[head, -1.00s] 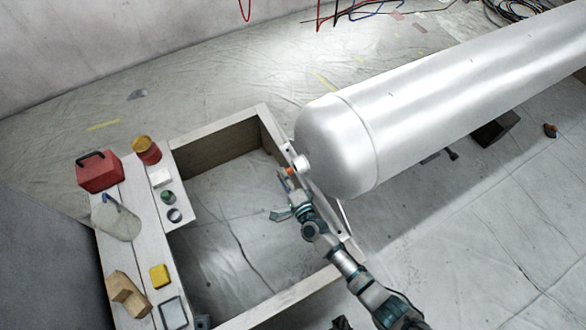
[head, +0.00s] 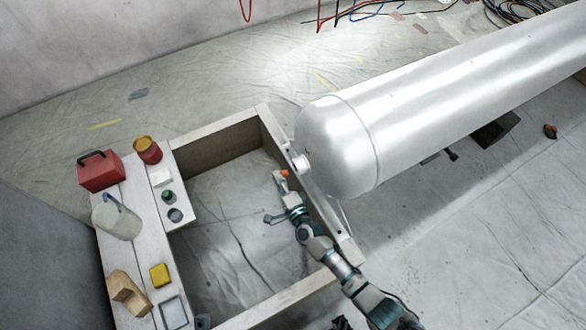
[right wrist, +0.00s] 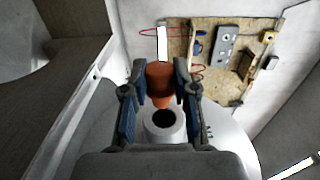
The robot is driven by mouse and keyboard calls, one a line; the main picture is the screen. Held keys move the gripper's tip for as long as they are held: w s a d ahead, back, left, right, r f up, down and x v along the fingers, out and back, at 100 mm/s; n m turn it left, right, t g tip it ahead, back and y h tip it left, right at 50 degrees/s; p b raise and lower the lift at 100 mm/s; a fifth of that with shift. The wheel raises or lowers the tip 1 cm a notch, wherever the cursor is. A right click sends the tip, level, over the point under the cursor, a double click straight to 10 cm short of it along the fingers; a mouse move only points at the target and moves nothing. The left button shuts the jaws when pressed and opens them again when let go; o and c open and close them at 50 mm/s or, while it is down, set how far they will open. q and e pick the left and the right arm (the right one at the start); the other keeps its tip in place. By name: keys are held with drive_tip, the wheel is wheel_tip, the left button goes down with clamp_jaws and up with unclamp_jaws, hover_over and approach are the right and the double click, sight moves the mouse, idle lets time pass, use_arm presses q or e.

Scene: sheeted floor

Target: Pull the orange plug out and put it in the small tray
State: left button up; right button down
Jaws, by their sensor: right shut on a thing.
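The orange plug (head: 284,173) is between the fingertips of my right gripper (head: 282,183), which is shut on it. In the right wrist view the plug (right wrist: 160,84) is held between both fingers (right wrist: 160,92), and the dark open hole of the white port (right wrist: 164,122) shows beside it. The plug appears clear of the port (head: 301,162) on the tank's rounded end. A small square grey-rimmed tray (head: 173,313) lies on the near end of the white bench at the left and looks empty. My left gripper is not in view.
The large white tank (head: 430,110) lies right of a wooden frame (head: 215,133). The bench (head: 140,190) bears a red can (head: 99,173), a pale jug (head: 116,219), an orange-topped pot (head: 147,150), a yellow block (head: 160,275) and a wooden block (head: 127,292). Floor inside the frame is clear.

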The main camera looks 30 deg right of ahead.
drive_tip(key=shift+a, duration=0.15)
drive_tip(key=shift+a, duration=1.85)
